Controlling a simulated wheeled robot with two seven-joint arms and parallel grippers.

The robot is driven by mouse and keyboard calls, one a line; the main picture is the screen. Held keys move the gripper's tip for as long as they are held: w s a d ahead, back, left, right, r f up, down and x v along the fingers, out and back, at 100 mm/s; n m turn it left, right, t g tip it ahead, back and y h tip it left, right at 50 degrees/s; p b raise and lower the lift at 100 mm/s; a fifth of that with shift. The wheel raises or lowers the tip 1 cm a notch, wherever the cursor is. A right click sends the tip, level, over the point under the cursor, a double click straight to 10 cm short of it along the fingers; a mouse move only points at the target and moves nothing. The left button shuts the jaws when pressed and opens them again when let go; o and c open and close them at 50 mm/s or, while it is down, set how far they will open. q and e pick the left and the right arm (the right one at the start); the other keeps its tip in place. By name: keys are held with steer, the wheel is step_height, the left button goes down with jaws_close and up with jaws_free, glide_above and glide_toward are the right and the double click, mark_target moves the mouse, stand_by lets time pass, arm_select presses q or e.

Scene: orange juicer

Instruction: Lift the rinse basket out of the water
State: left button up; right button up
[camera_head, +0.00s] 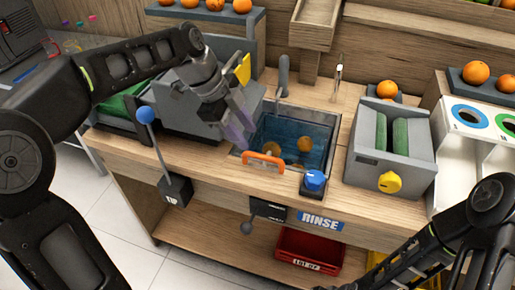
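The rinse sink (331,128) is set in the wooden counter and holds blue water. Two oranges (304,144) show in the water. An orange handle (263,161) lies along the sink's front edge and appears to belong to the rinse basket; the basket's body is hard to make out under the water. My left gripper (238,137) points down over the sink's left edge, up and left of the handle and apparently apart from it. Its finger gap is not clear. My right arm enters at the lower right; its gripper is not visible.
A blue knob (315,180) stands right of the handle. A blue-balled lever (146,115) rises at the counter's left front. A tap (283,75) stands behind the sink. A grey machine with green rollers (400,136) is on the right. A red crate (309,253) sits below.

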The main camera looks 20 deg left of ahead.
mark_target(261, 155)
arm_select(q)
steer(key=x, duration=0.7)
steer(key=shift+d+f, duration=0.15)
steer(key=shift+f, duration=0.1)
steer(key=shift+c, duration=0.2)
jaws_close()
steer(key=shift+r+p, duration=0.1)
steer(key=shift+p, duration=0.2)
stand_by(0.7)
